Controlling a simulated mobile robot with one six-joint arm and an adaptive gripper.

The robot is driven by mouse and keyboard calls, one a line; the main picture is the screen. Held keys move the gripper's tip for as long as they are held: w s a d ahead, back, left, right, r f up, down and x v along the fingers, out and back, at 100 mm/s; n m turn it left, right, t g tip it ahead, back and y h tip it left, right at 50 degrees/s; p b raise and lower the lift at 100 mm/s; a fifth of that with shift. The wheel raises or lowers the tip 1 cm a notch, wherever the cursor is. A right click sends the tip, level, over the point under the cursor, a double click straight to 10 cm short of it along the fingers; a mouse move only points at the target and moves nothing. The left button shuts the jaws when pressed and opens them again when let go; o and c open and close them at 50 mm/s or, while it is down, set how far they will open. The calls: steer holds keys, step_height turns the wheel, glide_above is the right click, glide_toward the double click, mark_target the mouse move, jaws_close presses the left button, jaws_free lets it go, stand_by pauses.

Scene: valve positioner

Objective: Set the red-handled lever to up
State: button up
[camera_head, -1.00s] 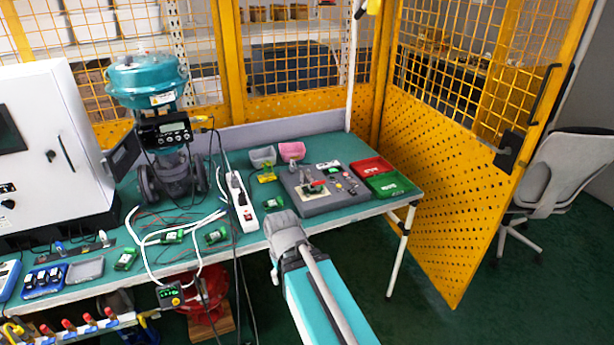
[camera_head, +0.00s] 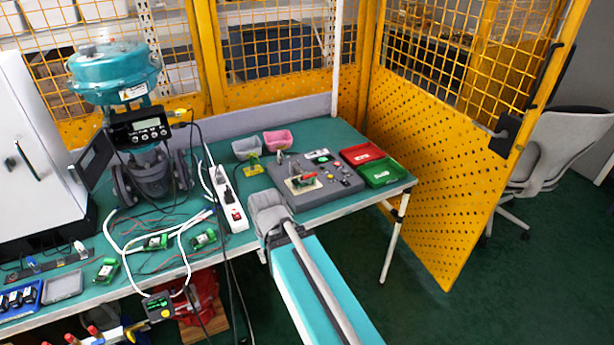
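The red-handled lever (camera_head: 308,177) stands on a light plate on top of the grey control box (camera_head: 322,202), right of centre on the green workbench. It is small here and I cannot tell its exact setting. My arm comes up from the bottom of the picture, a teal link ending in a grey joint in front of the box's left front edge. My gripper's fingers do not show.
Red (camera_head: 361,153) and green (camera_head: 381,172) trays stand right of the box. Grey (camera_head: 246,149) and pink (camera_head: 278,140) bins stand behind it. A white power strip (camera_head: 229,199) and the teal valve actuator (camera_head: 113,72) are to the left. A yellow fence (camera_head: 455,175) closes the right side.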

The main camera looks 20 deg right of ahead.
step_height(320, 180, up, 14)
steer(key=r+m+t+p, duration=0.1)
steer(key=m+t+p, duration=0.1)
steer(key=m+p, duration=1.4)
glide_above(310, 175)
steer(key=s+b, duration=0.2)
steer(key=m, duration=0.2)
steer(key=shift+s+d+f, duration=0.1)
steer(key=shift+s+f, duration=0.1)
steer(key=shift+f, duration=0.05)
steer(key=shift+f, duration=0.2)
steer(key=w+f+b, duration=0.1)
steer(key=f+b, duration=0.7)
steer(key=b, duration=0.1)
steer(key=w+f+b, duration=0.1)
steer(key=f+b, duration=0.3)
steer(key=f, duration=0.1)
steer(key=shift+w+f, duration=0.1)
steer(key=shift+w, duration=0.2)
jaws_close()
